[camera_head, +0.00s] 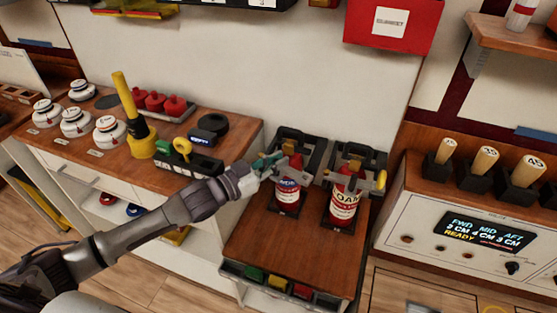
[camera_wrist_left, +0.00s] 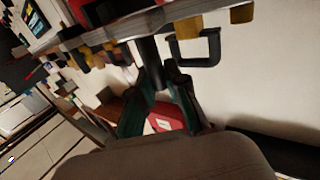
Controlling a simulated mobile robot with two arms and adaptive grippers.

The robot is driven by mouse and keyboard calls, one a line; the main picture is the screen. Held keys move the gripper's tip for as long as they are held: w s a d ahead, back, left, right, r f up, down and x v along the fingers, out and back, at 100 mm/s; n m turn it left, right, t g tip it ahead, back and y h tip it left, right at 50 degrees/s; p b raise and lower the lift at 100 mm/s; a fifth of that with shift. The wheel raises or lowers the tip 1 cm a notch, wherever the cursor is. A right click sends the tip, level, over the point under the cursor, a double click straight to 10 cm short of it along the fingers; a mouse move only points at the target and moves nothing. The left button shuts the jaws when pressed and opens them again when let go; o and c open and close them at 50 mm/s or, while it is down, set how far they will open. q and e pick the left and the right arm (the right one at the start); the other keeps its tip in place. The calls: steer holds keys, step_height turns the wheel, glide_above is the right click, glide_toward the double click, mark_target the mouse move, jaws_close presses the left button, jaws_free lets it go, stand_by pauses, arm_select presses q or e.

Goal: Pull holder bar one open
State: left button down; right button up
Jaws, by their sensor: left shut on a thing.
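Two red bottles with pale labels stand in dark holders on the wooden cabinet: the left bottle (camera_head: 287,192) and the right bottle (camera_head: 344,204), whose label seems to read FOAM. My left gripper (camera_head: 268,164) is at the upper left of the left holder (camera_head: 299,147). It is shut on a part of what looks like that holder's bar; the grip point is partly hidden by the gripper in the head view. In the left wrist view, the teal fingers (camera_wrist_left: 158,100) reach up to a dark piece under a long grey bar (camera_wrist_left: 105,37). My right gripper is not in view.
The right holder (camera_head: 357,158) has a grey bar with a yellow end close by. A bench (camera_head: 160,175) with white domes, red knobs and a yellow post stands at left. A console with a display (camera_head: 484,233) stands at right. The cabinet's front top is clear.

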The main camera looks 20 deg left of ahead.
arm_select(q)
steer(key=c, duration=1.1)
jaws_free()
steer(key=shift+c, duration=0.2)
steer(key=shift+r, duration=0.1)
step_height(320, 180, up, 10)
steer(key=shift+f, duration=0.1)
